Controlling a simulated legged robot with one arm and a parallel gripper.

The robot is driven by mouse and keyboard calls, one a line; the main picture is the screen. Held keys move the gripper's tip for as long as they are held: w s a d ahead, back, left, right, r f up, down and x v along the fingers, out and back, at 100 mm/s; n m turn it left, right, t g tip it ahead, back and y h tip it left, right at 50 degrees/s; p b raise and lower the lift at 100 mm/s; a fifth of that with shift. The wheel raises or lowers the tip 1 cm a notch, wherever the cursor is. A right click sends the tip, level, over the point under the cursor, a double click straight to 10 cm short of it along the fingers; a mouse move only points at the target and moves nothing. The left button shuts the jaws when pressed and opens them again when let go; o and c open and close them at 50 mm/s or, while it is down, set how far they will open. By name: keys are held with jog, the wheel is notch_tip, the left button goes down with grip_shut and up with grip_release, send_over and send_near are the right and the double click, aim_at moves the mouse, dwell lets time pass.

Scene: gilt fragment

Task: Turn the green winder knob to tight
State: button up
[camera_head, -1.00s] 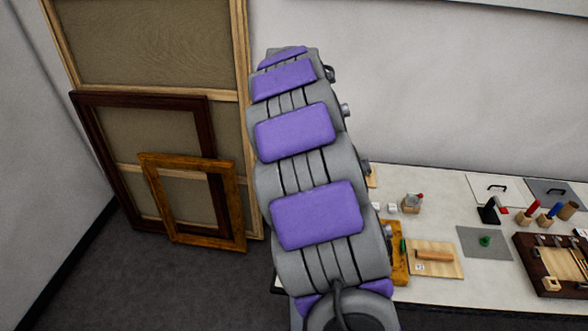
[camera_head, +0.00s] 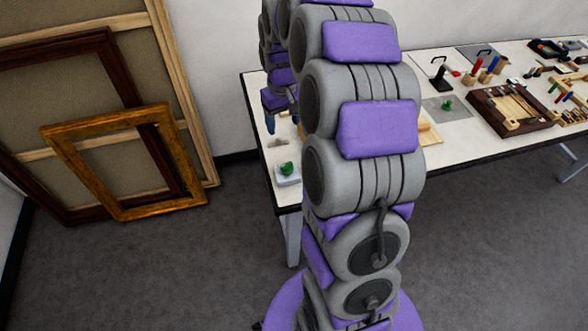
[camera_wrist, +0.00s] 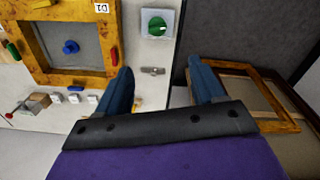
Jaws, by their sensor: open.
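The green winder knob (camera_head: 287,168) sits on a pale square base at the near left corner of the table. In the wrist view the green knob (camera_wrist: 157,24) shows at the top centre, with a light mark on its face. My gripper (camera_wrist: 160,64) is open, its two blue fingers spread wide and empty. The knob lies beyond the fingertips and is not between them. In the head view my gripper (camera_head: 282,123) is over the table's left end, partly hidden by my arm, behind the knob and apart from it.
In the wrist view, a gilt frame (camera_wrist: 42,72) with a blue knob (camera_wrist: 70,47) lies left of the green knob. A small metal piece (camera_wrist: 152,71) lies on the table (camera_wrist: 150,115) between frame and edge. Leaning frames (camera_head: 125,213) stand on the floor at left.

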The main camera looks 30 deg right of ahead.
notch_tip(320, 180, down, 4)
jog(key=d, duration=0.2)
jog(key=b, duration=0.2)
send_over(287, 164)
jog(key=a, duration=0.1)
jog(key=shift+n, duration=0.4)
notch_tip(287, 164, down, 8)
jog(key=shift+a+r, duration=0.1)
jog(key=f, duration=0.2)
jog(key=d+f, duration=0.1)
jog(key=f, duration=0.1)
jog(key=d+f+b, duration=0.1)
jog(key=f, duration=0.1)
jog(key=shift+d, duration=0.1)
jog(key=shift+f, duration=0.15)
jog(key=shift+w+a, duration=0.1)
jog(key=shift+a, duration=0.8)
jog(key=shift+c, duration=0.3)
jog(key=shift+d, duration=0.6)
jog(key=c, duration=0.4)
jog(key=shift+a, duration=0.3)
jog(key=c, duration=0.6)
jog(key=shift+d, duration=0.15)
